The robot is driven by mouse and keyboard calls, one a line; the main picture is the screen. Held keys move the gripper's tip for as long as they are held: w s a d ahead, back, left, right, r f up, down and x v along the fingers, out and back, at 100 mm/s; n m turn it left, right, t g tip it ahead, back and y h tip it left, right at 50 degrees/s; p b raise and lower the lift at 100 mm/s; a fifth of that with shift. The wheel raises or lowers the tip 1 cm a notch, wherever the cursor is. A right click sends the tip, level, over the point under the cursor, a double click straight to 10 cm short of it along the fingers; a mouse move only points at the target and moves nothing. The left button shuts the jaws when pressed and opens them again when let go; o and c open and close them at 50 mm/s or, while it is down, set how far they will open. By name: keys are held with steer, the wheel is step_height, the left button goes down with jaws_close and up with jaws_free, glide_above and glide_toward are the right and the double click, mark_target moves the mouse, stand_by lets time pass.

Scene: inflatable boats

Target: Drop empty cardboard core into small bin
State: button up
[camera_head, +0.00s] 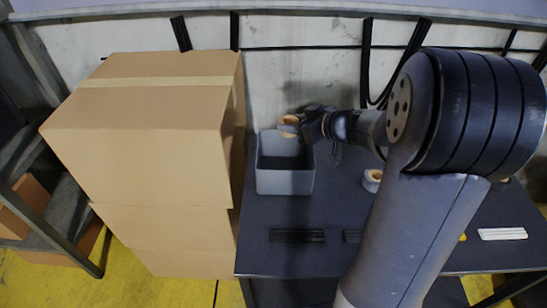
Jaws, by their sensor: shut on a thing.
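The cardboard core (288,119) is a small tan-brown ring, partly covered by the fingers. My gripper (298,122) is shut on it and holds it above the far right part of the small bin. The small bin (285,182) is a grey open box standing on the dark table, just right of the stacked boxes. Its inside is dark, and I see nothing clearly in it. The core is above the rim, and I cannot tell how high.
Stacked large cardboard boxes (150,160) stand close left of the bin. A tape roll (372,180) sits on the dark table (290,262), right of the bin. Black strips (297,235) lie in front, and a white strip bundle (502,234) lies right. A wall stands behind.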

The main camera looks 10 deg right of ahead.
step_height(320, 180, down, 6)
steer(key=shift+d+r+b, duration=0.1)
steer(key=shift+r+b, duration=0.05)
steer(key=shift+b, duration=0.8)
steer(key=o, duration=1)
steer(key=shift+s, duration=0.1)
steer(key=b+v, duration=0.1)
steer(key=v, duration=0.9)
steer(key=shift+s+d+r, duration=0.15)
steer(key=shift+s, duration=0.15)
steer(key=shift+w, duration=0.1)
